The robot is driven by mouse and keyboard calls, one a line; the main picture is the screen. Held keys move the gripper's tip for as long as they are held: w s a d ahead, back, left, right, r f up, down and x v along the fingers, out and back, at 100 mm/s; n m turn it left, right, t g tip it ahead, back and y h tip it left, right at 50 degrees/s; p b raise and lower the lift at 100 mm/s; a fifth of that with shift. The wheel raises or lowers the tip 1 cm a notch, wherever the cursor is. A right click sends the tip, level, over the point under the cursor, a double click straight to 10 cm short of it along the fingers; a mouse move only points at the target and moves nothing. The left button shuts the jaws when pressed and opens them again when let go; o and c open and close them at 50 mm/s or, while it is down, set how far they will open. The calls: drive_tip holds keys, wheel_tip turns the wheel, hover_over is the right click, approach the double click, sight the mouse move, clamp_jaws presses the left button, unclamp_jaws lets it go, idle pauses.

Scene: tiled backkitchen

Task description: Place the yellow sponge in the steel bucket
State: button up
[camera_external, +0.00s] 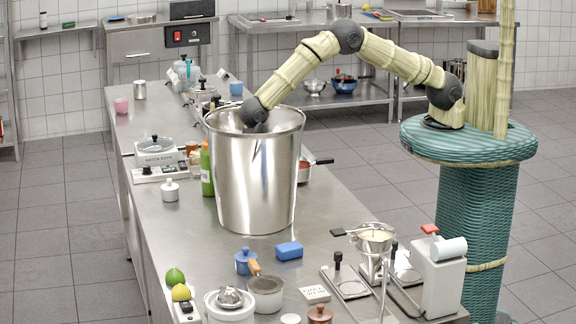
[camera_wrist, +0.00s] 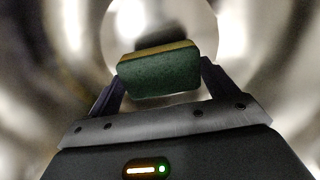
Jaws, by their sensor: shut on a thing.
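The steel bucket (camera_external: 254,185) stands upright on the steel table, large and shiny. My arm reaches over its rim from the right, and my gripper is down inside it, hidden by the bucket wall in the external view. In the wrist view my gripper (camera_wrist: 160,85) is shut on the sponge (camera_wrist: 158,80), which has a dark green face and a thin yellow layer along its top edge. The curved shiny bucket wall (camera_wrist: 40,70) surrounds it, with a bright round area behind the sponge. I cannot tell whether the sponge touches the bottom.
A green bottle (camera_external: 207,170) stands close at the bucket's left, and a red-rimmed pan (camera_external: 305,170) at its right.

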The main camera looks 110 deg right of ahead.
wheel_tip(320, 180, down, 4)
drive_tip(key=shift+w+r+p, duration=0.1)
drive_tip(key=shift+r+p, duration=0.1)
drive_tip(key=shift+p, duration=0.45)
drive_tip(key=shift+f, duration=0.15)
drive_tip(key=shift+s+a, duration=0.1)
drive_tip(key=shift+s, duration=0.1)
drive_tip(key=o, duration=0.9)
drive_tip(key=shift+w, duration=0.15)
wheel_tip(320, 180, up, 12)
drive_tip(key=b, duration=0.3)
drive_tip(key=shift+b, duration=0.4)
